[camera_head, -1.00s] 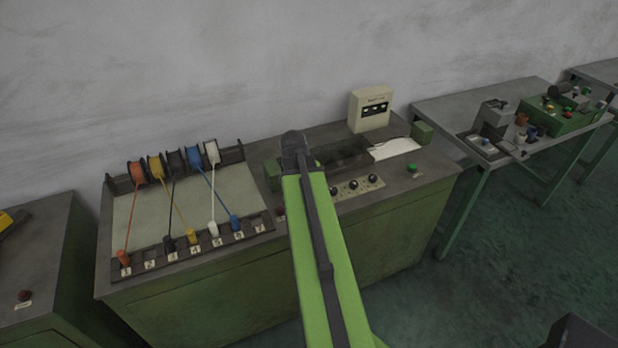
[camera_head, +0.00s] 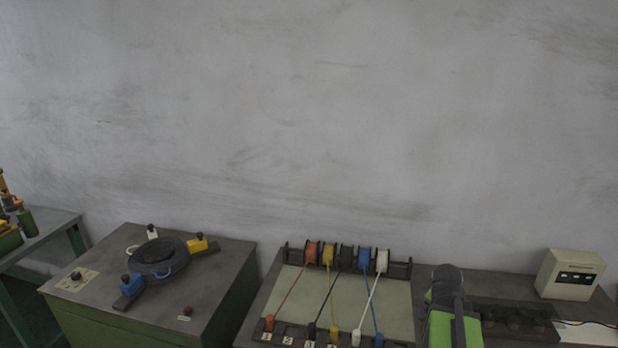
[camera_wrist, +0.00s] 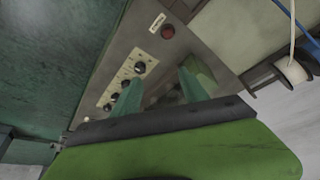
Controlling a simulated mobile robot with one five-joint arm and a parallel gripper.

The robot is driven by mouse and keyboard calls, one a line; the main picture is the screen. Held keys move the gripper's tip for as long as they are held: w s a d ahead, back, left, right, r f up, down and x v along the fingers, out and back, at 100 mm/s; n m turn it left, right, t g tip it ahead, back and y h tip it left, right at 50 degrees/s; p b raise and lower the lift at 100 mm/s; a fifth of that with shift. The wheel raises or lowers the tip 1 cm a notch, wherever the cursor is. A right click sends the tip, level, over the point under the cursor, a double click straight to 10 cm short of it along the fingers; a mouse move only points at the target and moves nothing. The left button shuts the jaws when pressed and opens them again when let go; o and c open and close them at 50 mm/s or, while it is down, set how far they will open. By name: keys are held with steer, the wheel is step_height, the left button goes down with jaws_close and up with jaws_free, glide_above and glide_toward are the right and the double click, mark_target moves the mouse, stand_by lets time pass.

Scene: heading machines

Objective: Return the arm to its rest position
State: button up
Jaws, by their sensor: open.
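My green arm (camera_head: 455,325) with its dark joint (camera_head: 447,282) rises from the lower edge of the head view, right of the middle, over the green bench. My gripper's fingers do not show in the head view. In the wrist view my gripper (camera_wrist: 158,92) shows as two green fingers, apart and with nothing seen held between them. They stand out over the bench panel with black knobs (camera_wrist: 139,67) and a red button (camera_wrist: 168,32).
A spool rack with coloured wires (camera_head: 340,258) lies left of my arm. A pale meter box (camera_head: 569,274) stands to its right. A cabinet with a dark round fixture (camera_head: 160,256) is farther left. A grey wall (camera_head: 310,120) runs behind.

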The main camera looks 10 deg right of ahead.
steer(key=w+a+f+n+y+b, duration=0.1)
steer(key=w+a+f+n, duration=0.15)
steer(key=a, duration=0.45)
steer(key=w+a+f+n+b, duration=0.1)
steer(key=w+a, duration=0.3)
steer(key=a, duration=0.4)
steer(key=s+a+f+n+g+y+b, duration=0.1)
steer(key=a+n, duration=0.3)
steer(key=a, duration=0.5)
steer(key=s+a+f+n+g+y+b, duration=0.1)
steer(key=s+a+n, duration=0.3)
steer(key=a, duration=0.6)
steer(key=shift+s+a+f+n+y, duration=0.25)
steer(key=shift+f+n+y, duration=0.15)
steer(key=shift+f, duration=0.15)
steer(key=shift+w, duration=0.1)
steer(key=shift+c, duration=0.2)
